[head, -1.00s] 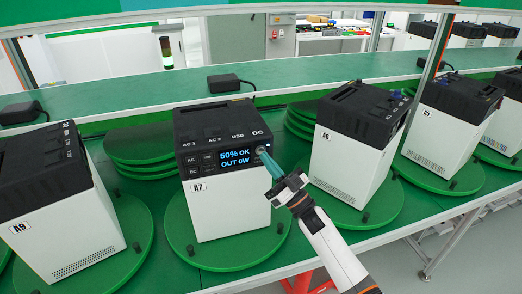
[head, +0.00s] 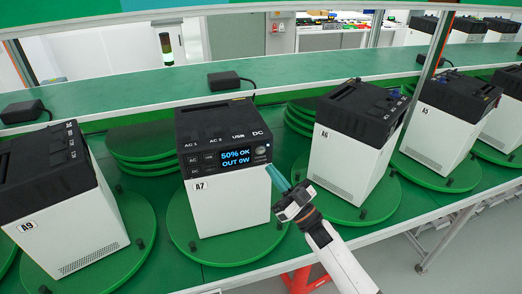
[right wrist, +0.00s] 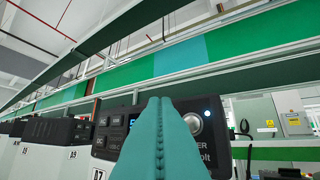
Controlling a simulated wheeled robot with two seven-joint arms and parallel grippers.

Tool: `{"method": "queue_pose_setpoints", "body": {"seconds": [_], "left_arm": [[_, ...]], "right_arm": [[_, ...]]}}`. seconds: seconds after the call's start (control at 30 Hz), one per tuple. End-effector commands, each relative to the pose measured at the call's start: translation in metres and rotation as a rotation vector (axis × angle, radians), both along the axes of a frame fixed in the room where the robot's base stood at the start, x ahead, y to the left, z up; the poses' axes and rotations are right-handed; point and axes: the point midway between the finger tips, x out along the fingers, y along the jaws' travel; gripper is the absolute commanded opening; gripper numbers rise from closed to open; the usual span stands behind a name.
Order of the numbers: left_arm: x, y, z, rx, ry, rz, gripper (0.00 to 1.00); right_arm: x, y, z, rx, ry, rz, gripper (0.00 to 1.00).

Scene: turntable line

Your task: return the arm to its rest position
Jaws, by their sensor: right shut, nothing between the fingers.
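My right gripper (head: 277,180) is in front of the right side of the power station A7 (head: 233,208) in the head view, apart from its panel. Its teal fingers are together and hold nothing. They also fill the lower middle of the right wrist view (right wrist: 161,140), hiding part of A7's panel (right wrist: 112,130). A7's lit screen (head: 236,160) reads "50% OK, OUT 0W". A round button (head: 261,151) sits at the panel's right; in the right wrist view a round knob (right wrist: 193,124) shows with a bluish light by it. My left gripper is not in view.
A7 stands on a green turntable (head: 180,222). Unit A9 (head: 65,230) is at left; A6 (head: 340,165) and A5 (head: 438,138) are at right, each on a turntable. A shelf with black adapters (head: 223,81) runs behind. Open floor lies at the lower right.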

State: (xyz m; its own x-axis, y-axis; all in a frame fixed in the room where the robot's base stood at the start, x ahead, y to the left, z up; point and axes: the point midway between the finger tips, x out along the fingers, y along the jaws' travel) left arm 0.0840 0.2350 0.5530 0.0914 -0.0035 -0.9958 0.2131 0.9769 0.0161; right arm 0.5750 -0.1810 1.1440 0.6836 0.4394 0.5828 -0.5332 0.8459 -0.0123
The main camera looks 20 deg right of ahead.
Motion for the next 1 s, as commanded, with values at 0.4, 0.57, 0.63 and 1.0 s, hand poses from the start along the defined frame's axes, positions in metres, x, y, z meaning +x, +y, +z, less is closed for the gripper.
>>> {"method": "queue_pose_setpoints", "body": {"seconds": [0.4, 0.57, 0.63, 1.0], "left_arm": [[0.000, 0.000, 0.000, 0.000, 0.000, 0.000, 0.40], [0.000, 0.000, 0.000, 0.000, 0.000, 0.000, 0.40], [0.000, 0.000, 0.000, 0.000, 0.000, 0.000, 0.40], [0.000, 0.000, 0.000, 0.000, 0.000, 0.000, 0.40]], "right_arm": [[0.000, 0.000, 0.000, 0.000, 0.003, -0.002, 0.00], [0.000, -0.002, -0.012, -0.010, 0.091, -0.076, 0.00], [-0.001, -0.005, -0.024, -0.024, 0.177, -0.143, 0.00], [-0.072, -0.026, -0.117, -0.218, 0.850, -0.447, 0.00]]}}
